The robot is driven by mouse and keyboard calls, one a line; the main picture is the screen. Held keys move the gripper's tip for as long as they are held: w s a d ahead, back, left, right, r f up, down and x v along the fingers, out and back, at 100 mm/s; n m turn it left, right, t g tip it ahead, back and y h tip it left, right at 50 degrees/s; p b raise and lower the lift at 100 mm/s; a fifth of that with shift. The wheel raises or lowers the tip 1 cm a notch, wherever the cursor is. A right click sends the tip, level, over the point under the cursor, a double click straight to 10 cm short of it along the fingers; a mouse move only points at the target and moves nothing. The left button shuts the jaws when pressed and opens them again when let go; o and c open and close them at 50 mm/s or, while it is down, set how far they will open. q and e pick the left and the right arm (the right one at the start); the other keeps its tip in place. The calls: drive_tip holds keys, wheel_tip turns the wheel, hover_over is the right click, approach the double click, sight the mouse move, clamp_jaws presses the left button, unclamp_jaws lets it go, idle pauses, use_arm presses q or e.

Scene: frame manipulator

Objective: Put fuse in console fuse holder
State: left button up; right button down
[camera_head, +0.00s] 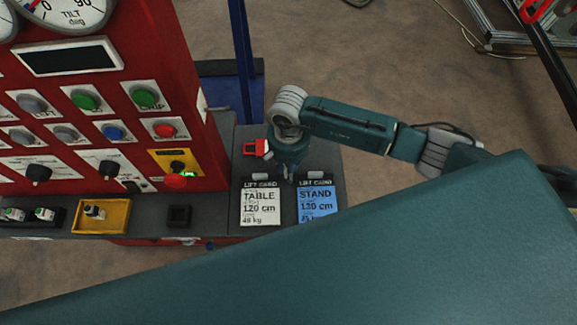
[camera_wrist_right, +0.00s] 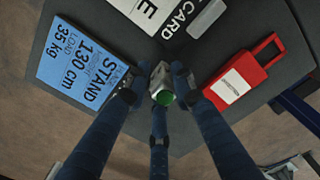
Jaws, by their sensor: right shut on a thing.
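My right gripper (camera_head: 289,178) is over the cards at the right end of the console ledge. In the right wrist view its three fingers (camera_wrist_right: 160,84) close around a small grey fuse (camera_wrist_right: 162,81) with a green end. In the head view the held fuse is hidden by the gripper. A black square holder with a dark opening (camera_head: 179,215) sits on the ledge, left of the gripper and apart from it; it looks empty. Another dark fuse-like piece (camera_head: 94,211) lies in a yellow tray (camera_head: 120,227). My left gripper is not in view.
A white card (camera_head: 260,203) and a blue card (camera_head: 318,203) lie below the gripper. A red padlock-like block (camera_head: 255,148) is close by its left. The red console panel (camera_head: 150,60) with buttons and knobs rises behind. Several green-marked pieces (camera_head: 28,214) stand at far left.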

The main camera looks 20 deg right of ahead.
drive_tip(key=shift+f+b, duration=0.2)
drive_tip(key=shift+b, duration=0.1)
drive_tip(key=c, duration=1.5)
unclamp_jaws()
drive_tip(key=shift+o, duration=0.2)
drive_tip(key=shift+r, duration=0.1)
